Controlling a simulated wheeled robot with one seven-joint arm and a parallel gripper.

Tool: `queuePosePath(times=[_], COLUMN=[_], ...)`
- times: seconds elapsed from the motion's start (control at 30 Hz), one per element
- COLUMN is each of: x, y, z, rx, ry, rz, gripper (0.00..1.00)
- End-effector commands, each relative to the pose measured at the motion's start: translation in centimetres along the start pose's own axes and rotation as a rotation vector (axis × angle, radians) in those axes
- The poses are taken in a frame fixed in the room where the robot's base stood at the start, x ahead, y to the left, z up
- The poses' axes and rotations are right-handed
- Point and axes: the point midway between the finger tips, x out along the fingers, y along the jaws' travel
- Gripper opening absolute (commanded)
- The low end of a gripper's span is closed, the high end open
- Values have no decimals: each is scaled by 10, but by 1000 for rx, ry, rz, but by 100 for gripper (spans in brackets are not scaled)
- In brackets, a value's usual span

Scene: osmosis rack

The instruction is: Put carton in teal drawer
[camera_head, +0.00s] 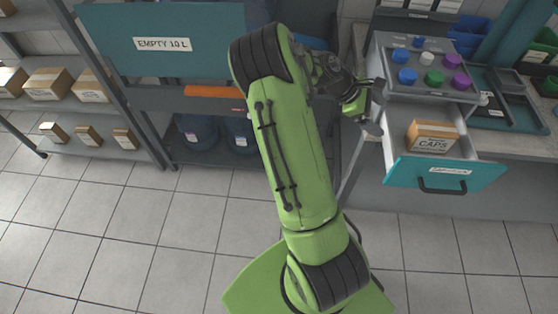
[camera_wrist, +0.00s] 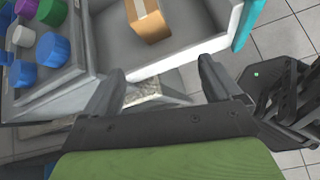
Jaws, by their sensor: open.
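The carton (camera_head: 432,138), a small brown box with a white label reading "CAPS", sits inside the open teal drawer (camera_head: 447,175) at the right. The carton also shows in the wrist view (camera_wrist: 148,20), resting on the drawer's grey floor. The drawer has a teal front with a dark handle and is pulled out. My gripper (camera_head: 374,108) is just left of the drawer, apart from the carton. In the wrist view its two fingers (camera_wrist: 155,85) are spread with nothing between them, beside the drawer's outer wall.
Several coloured caps (camera_head: 421,63) stand on the grey unit above the drawer. Shelves (camera_head: 85,105) with several brown cartons are at the left. The tiled floor (camera_head: 120,230) is clear.

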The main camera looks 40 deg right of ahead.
Motion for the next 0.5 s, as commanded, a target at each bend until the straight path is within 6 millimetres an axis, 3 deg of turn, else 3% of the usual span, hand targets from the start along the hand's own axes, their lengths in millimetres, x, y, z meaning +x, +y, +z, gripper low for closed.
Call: queuePosePath(times=[0.1,0.23,0.4,0.5], x=[-61,-138,-231,-266], y=[-26,-68,-144,-198], z=[-21,-33,-20,-3], rx=[212,400,555,612], ry=[289,588,917,1060], rz=[-27,-95,-212,-278], gripper=[91,91,91,91])
